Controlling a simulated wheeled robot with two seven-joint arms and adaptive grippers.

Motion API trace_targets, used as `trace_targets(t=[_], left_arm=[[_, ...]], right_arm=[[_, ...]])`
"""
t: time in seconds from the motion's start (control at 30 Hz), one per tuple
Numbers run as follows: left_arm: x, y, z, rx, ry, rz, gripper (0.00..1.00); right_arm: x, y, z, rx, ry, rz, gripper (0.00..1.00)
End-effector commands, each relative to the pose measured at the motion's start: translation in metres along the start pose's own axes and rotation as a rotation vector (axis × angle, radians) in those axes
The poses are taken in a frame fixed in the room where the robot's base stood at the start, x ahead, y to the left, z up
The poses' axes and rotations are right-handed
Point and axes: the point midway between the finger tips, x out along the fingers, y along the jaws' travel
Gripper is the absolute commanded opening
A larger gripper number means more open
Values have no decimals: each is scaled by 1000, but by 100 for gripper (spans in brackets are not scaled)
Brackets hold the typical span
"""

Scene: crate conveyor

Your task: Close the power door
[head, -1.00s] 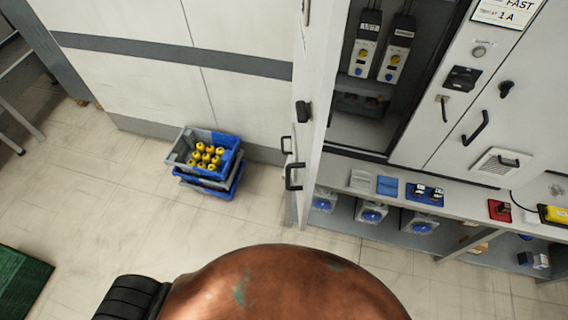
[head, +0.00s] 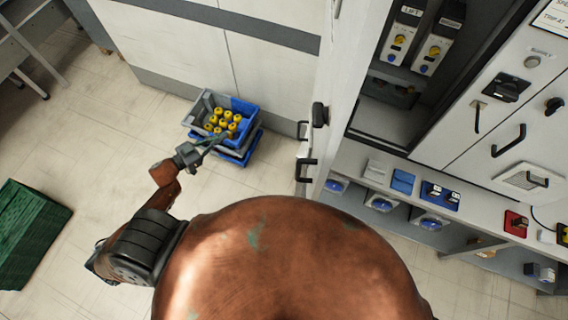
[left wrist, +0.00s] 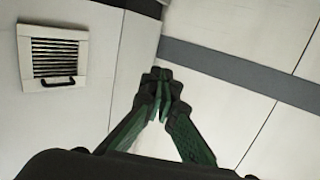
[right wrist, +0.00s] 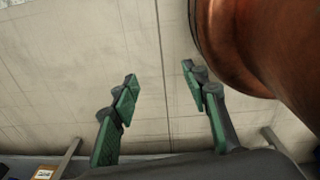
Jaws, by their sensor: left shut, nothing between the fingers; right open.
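The power door (head: 345,75) stands open in the head view, seen nearly edge-on at the left side of the cabinet opening (head: 385,120). A black handle (head: 306,171) and a dark latch knob (head: 320,114) show on it. Inside are two switch units, one marked LIFT (head: 402,35). My left gripper (head: 214,141) is shut and empty, left of the door and apart from it, overlapping the crates in the picture. Its closed fingers also show in the left wrist view (left wrist: 160,92). My right gripper (right wrist: 159,76) is open and empty in the right wrist view, with pale floor behind it.
Stacked blue and grey crates (head: 247,150) holding yellow-topped items stand on the floor by the wall. A ledge (head: 350,158) with blue and red pads runs below the cabinet. Floor between is clear.

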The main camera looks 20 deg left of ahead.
Motion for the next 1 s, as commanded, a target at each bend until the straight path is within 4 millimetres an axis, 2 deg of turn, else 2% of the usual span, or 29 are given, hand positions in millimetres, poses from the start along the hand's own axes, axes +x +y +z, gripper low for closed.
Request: trace_targets(t=[0.03,0.1,0.2,0.3,0.4,0.57,0.73,1.0], left_arm=[[4,23,-56,23,60,129,0],[3,66,-117,31,119,321,0],[-14,127,-179,35,147,579,0],[-37,174,-214,33,131,780,0],[-56,203,-231,30,106,906,0],[-62,222,-239,28,92,970,0],[-48,243,-243,27,97,968,0],[-15,288,-247,27,99,965,0]], right_arm=[[-4,1,-13,-2,17,1,42],[-6,2,-24,-4,32,2,42],[-9,2,-30,-5,40,1,42],[-10,0,-29,-4,37,0,42],[-11,-2,-22,-1,28,-3,42],[-13,-7,-7,4,9,-8,42],[-18,-8,-4,5,5,-9,42],[-29,-6,-17,2,20,-6,42]])
